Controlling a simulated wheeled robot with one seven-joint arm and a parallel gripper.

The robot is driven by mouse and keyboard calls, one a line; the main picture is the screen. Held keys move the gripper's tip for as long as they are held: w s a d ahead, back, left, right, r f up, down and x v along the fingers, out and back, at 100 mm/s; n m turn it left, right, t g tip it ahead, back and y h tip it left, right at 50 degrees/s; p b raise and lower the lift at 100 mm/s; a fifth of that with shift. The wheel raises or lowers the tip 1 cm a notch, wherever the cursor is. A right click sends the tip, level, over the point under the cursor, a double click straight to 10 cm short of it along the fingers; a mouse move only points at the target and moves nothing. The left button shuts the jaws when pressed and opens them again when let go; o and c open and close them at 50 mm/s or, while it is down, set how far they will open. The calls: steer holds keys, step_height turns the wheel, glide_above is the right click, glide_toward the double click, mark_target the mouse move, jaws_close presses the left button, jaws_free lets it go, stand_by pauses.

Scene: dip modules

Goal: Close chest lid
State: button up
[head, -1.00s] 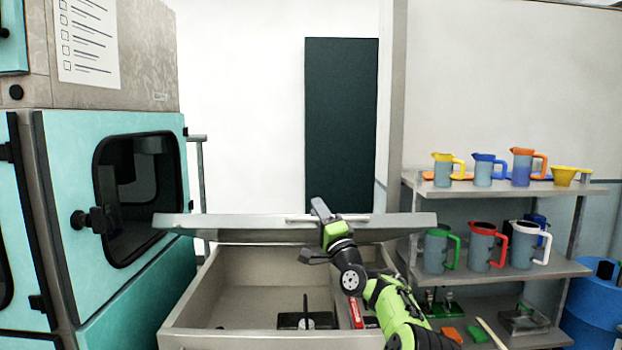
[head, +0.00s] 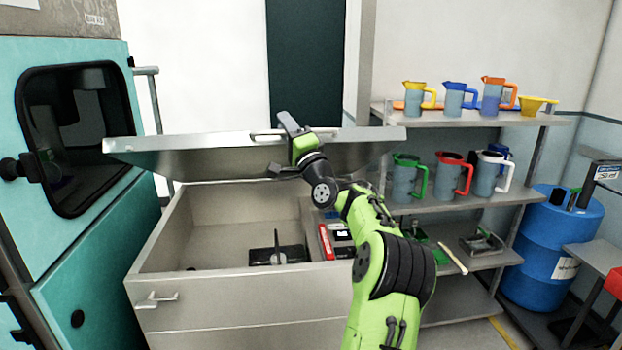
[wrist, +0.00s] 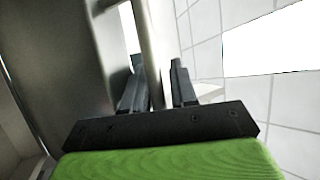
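The chest (head: 235,312) is a light grey metal box below centre in the head view, open at the top. Its lid (head: 200,152) is raised and tilted above the back of the box, with a gap over the front. A bar handle (head: 264,137) runs along the lid's upper edge; it also shows in the wrist view (wrist: 150,50). My gripper (head: 286,124) is at this handle. In the wrist view, the handle bar passes between the two fingers of my gripper (wrist: 158,88), close to the left finger, with a gap before the right one.
Inside the chest lie a black tray-like item (head: 280,256) and a red item (head: 326,241). A teal cabinet (head: 95,245) stands close on the left. Shelves with jugs (head: 480,203) and a blue barrel (head: 550,245) stand on the right.

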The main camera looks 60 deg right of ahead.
steer(key=f+b+v, duration=0.1)
steer(key=b+v, duration=0.4)
steer(key=v, duration=0.3)
steer(key=w+d+f+b+v, duration=0.1)
steer(key=f+b+v, duration=0.1)
steer(key=b+v, duration=0.3)
steer(key=shift+d+v, duration=0.2)
steer(key=shift+v, duration=1.05)
